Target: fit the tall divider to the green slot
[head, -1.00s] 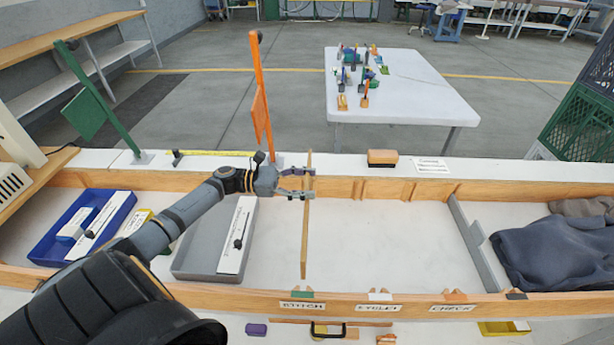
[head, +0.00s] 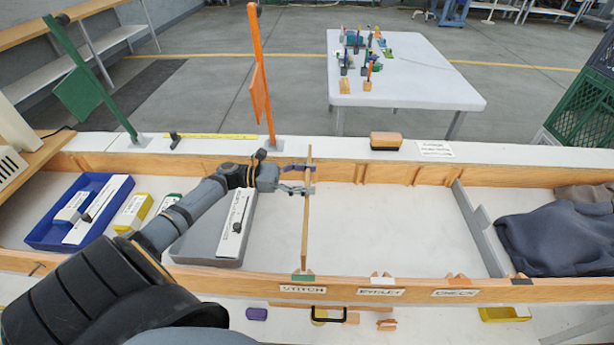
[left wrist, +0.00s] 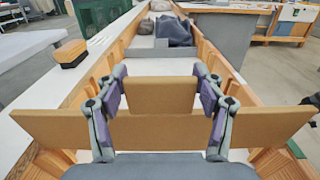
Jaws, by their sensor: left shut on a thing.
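The tall divider (head: 305,225) is a long tan wooden board. In the wrist view a green mark (left wrist: 296,149) shows just below the divider's right end. I cannot tell whether the ends sit in the slots. My right gripper is out of view.
Left of the divider, the trough holds a grey tray (head: 190,250) and a blue tray (head: 40,235). A grey divider (head: 478,230) and dark cloth (head: 550,245) are at the right. A brush (head: 385,141) lies on the back ledge. The floor between divider and grey divider is clear.

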